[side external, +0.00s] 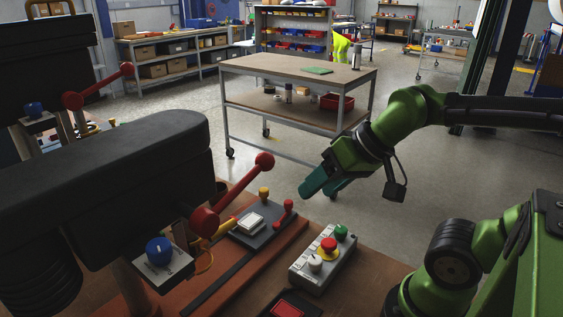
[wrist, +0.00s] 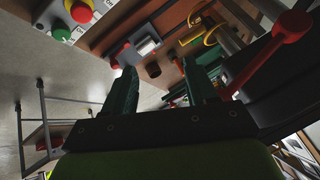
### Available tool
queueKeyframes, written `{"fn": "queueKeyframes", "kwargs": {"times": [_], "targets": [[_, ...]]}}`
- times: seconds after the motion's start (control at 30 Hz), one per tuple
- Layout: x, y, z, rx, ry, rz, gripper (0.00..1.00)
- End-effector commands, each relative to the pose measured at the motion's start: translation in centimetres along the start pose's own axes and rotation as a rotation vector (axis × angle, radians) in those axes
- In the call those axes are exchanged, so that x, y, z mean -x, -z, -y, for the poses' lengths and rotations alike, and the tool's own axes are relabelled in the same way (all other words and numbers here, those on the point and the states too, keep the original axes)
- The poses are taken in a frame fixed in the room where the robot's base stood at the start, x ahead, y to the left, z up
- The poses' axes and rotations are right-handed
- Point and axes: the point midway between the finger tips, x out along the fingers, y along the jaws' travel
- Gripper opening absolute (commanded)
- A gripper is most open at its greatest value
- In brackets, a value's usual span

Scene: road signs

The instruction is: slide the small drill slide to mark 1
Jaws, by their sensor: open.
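A grey plate (side external: 262,231) lies on the bench beside the black drill (side external: 130,185). It carries a white block (side external: 250,222), a red handle (side external: 284,210) and a yellow knob (side external: 264,194). I cannot tell for sure which of these is the small drill slide, and no numbered mark is readable. The white block also shows in the wrist view (wrist: 146,47). My gripper (side external: 322,191) is open and empty, with teal fingers pointing down and left. It is in the air, apart from the plate. Its fingers also show in the wrist view (wrist: 158,68).
A control box (side external: 322,260) with red, green and white buttons stands at the bench front. The drill's red ball lever (side external: 264,161) sticks out above the plate. A box with a blue knob (side external: 159,251) is at left. A wheeled table (side external: 300,65) stands behind.

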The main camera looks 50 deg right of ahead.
Motion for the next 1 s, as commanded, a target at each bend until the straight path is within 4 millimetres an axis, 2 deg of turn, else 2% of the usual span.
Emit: {"fn": "queueKeyframes", "kwargs": {"times": [0.07,0.17,0.43,0.7,0.87,1.0], "targets": [[-0.9,-0.2,-0.4,-0.012,-0.016,0.035,0.57],[-2.0,1.2,-0.6,-0.037,-0.040,0.077,0.57],[-6.2,10.2,-2.0,-0.152,-0.159,0.227,0.57],[-12.3,18.6,-5.9,-0.279,-0.339,0.361,0.57],[-15.3,22.3,-7.9,-0.341,-0.446,0.410,0.57],[-15.4,24.3,-7.9,-0.381,-0.490,0.416,0.57]]}}
